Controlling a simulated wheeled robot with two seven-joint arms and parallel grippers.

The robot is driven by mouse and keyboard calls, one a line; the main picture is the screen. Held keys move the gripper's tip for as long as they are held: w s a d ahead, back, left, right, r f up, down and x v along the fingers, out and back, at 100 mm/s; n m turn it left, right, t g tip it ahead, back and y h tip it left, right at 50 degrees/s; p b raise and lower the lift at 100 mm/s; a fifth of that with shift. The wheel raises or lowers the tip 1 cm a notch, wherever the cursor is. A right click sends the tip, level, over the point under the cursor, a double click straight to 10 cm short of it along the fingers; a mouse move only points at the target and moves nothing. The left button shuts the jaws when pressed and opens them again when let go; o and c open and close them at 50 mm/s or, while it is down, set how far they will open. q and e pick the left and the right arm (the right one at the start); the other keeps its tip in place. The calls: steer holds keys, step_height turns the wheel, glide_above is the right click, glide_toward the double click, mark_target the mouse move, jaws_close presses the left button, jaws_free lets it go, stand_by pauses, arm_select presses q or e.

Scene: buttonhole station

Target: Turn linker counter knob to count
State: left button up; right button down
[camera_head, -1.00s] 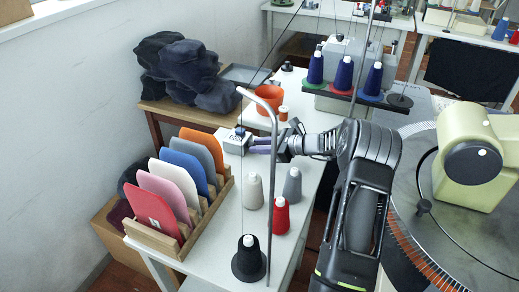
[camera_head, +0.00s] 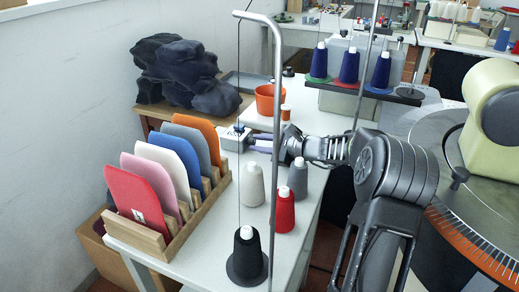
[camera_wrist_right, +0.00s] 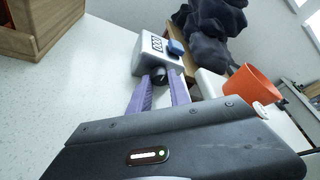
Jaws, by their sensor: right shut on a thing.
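The linker counter (camera_head: 231,141) is a small white box on the white table, behind the rack of coloured panels. In the right wrist view the counter (camera_wrist_right: 143,58) shows a digit display, a blue part on top and a dark round knob (camera_wrist_right: 159,75) on its near face. My right gripper (camera_head: 247,139) reaches it from the right. Its two purple fingers (camera_wrist_right: 160,82) stand either side of the knob and are shut on it. The knob is mostly hidden by the fingers in the head view. My left gripper is not in view.
A wooden rack (camera_head: 190,222) of coloured panels stands left of the counter. Thread cones, such as a red one (camera_head: 284,212), and a thin metal pole (camera_head: 276,120) stand in front. An orange pot (camera_head: 265,100) and dark cloth (camera_head: 182,72) are behind.

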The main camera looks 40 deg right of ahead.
steer(key=c, duration=1.2)
jaws_free()
